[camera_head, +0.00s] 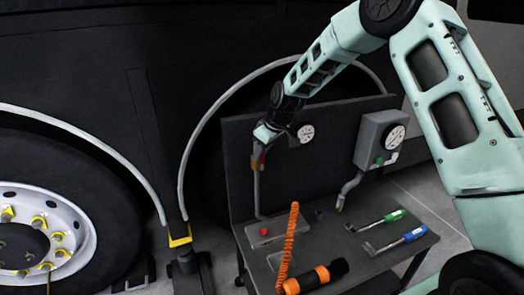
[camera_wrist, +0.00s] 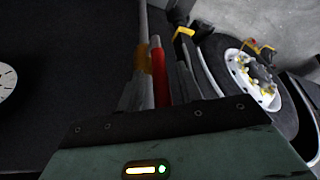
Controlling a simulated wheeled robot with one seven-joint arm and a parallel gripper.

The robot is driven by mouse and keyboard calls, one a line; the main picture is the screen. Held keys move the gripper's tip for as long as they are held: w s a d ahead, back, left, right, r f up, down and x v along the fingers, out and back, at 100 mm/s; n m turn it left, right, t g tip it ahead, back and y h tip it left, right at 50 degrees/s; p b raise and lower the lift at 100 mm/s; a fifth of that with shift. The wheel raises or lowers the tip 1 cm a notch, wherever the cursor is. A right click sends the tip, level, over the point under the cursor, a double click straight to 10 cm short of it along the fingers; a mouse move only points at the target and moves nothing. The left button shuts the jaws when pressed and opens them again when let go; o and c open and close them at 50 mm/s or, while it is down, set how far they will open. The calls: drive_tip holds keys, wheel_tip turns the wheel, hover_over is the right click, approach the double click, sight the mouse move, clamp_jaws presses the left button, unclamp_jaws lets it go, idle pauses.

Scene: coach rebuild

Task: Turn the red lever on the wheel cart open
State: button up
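The wheel cart (camera_head: 345,238) is a dark table with an upright back panel. A grey pipe (camera_head: 257,190) rises in front of the panel's left part, with a brass fitting and the small red lever (camera_head: 255,162) near its top. My gripper (camera_head: 264,142) is at the top of this pipe, right by the lever. In the wrist view the red lever (camera_wrist: 160,76) stands upright between my dark fingers, beside the brass fitting (camera_wrist: 145,60) and the grey pipe (camera_wrist: 143,22). Whether the fingers press on the lever cannot be made out.
A round gauge (camera_head: 305,133) sits on the panel close to my gripper. A grey gauge box (camera_head: 382,139) is farther right. An orange coiled hose (camera_head: 289,244), an orange-black tool (camera_head: 316,277) and green- and blue-handled tools lie on the cart. A large wheel (camera_head: 45,215) stands left.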

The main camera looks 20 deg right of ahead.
drive_tip(key=v, duration=1.7)
drive_tip(key=shift+r+b, duration=0.25)
drive_tip(key=shift+b, duration=0.15)
drive_tip(key=s+a+f+n+g+p, duration=0.1)
drive_tip(key=s+a+g+p, duration=0.1)
drive_tip(key=s+a, duration=1.55)
drive_tip(key=s+f+g+h, duration=0.1)
drive_tip(key=s, duration=0.9)
drive_tip(key=s+f+h+p, duration=0.1)
drive_tip(key=s+f, duration=0.1)
drive_tip(key=s, duration=0.8)
drive_tip(key=shift+s+d+f+g+p, duration=0.25)
drive_tip(key=shift+s+d+g+p, duration=0.05)
drive_tip(key=shift+s+g, duration=0.1)
